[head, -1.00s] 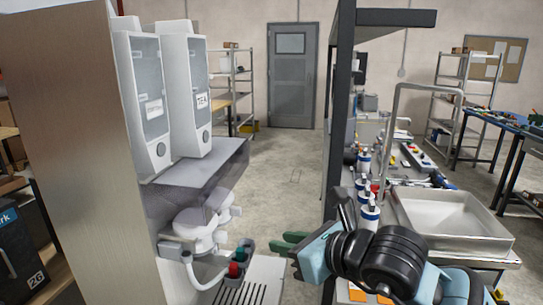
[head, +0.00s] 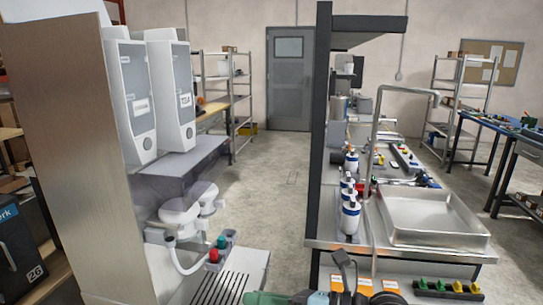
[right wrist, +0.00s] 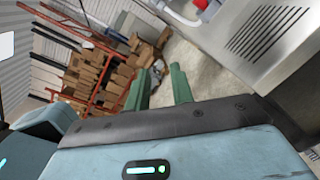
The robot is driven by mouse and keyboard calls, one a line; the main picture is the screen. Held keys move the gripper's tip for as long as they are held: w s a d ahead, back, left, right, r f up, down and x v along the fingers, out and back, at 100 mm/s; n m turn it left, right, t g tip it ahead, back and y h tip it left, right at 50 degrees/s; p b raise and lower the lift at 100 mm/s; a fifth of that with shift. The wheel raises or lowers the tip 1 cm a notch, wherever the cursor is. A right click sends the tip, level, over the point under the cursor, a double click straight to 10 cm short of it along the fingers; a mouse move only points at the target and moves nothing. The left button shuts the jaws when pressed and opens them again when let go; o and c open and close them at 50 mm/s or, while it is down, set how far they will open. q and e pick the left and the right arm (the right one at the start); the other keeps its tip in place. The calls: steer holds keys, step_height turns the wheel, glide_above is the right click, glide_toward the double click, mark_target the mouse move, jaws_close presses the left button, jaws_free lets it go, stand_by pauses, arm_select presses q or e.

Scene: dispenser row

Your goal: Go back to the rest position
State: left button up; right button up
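My right gripper (head: 266,298) shows only at the bottom edge of the head view, low beside the drip grille of the dispenser; most of its arm is out of frame. In the right wrist view its two green fingers (right wrist: 160,75) stand apart with nothing between them, so it is open and empty. My left gripper is in neither view.
The dispenser (head: 175,235) with two tall hoppers stands at the left, with red and green knobs (head: 216,249). A bench with a steel basin (head: 430,222), dark rack post and white bottles (head: 350,218) is at the right. Clear floor (head: 275,195) lies between.

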steer(key=s+d+f+m+t+h, duration=0.1)
steer(key=d+f+m+t+h, duration=0.6)
steer(key=m, duration=0.8)
steer(key=d+f+m+t+h, duration=0.2)
steer(key=d+f+m+t, duration=0.5)
steer(key=f+m, duration=0.6)
steer(key=s+d+f+m+g+h, duration=0.2)
steer(key=s+d+f+m+g, duration=0.2)
steer(key=s+f, duration=0.5)
steer(key=s+d+f+m+g+h, duration=0.3)
steer(key=s+f+m, duration=0.4)
steer(key=f, duration=0.3)
steer(key=shift+s+d+f+m+g, duration=0.15)
steer(key=shift+s+d+m+g, duration=0.3)
steer(key=shift+s+g, duration=0.6)
steer(key=shift+w+d, duration=0.15)
steer(key=shift+w, duration=0.15)
